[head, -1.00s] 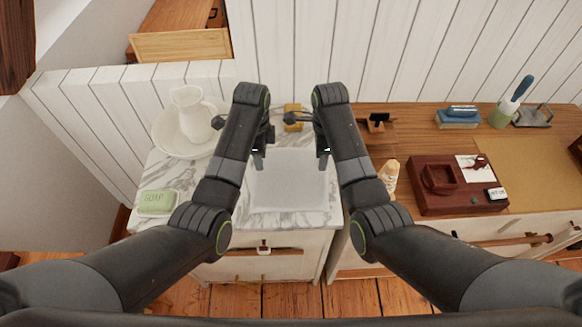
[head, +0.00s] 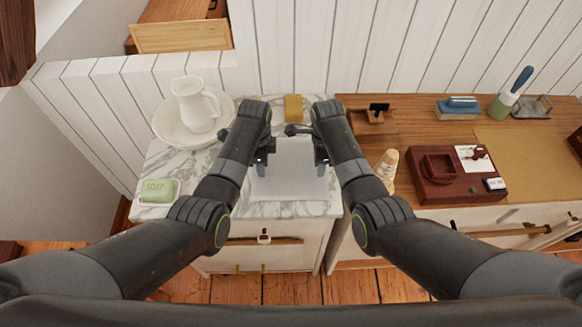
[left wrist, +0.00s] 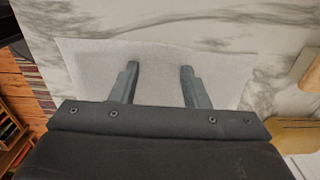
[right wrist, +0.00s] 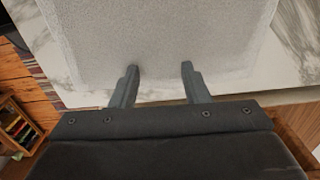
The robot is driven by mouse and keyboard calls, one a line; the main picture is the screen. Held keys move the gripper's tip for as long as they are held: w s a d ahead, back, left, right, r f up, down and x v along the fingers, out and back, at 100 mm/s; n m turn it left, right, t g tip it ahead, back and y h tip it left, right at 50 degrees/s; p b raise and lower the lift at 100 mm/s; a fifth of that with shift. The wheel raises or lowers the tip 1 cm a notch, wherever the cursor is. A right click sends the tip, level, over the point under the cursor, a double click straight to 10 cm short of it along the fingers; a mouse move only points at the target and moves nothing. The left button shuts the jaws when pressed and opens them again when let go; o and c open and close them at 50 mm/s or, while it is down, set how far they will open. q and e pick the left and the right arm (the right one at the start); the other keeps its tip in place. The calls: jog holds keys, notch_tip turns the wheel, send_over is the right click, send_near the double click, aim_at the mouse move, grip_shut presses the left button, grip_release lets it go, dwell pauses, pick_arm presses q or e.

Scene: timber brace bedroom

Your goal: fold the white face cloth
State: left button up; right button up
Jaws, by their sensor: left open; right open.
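The white face cloth (head: 290,182) lies flat, as far as I can see, on the marble top (head: 235,208) of the washstand. It also shows in the left wrist view (left wrist: 158,85) and in the right wrist view (right wrist: 160,35). My left gripper (head: 262,166) is open and empty over the cloth's left side. My right gripper (head: 321,166) is open and empty over its right side. I cannot tell whether any fingertip touches the cloth. The arms hide parts of its side edges in the head view.
A white pitcher (head: 196,106) stands in a basin (head: 168,128) at the back left. Green soap (head: 158,190) lies front left. A yellow block (head: 293,108) stands behind the cloth. A bottle (head: 387,168) and a dark red box (head: 430,198) are on the wooden counter to the right.

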pick_arm(q)
jog(key=shift+s+f, duration=0.1)
pick_arm(e)
jog(key=shift+s, duration=0.1)
pick_arm(q)
jog(key=shift+c, duration=0.2)
pick_arm(e)
jog(key=shift+f, duration=0.15)
pick_arm(q)
jog(key=shift+f, duration=0.1)
grip_shut()
pick_arm(e)
grip_shut()
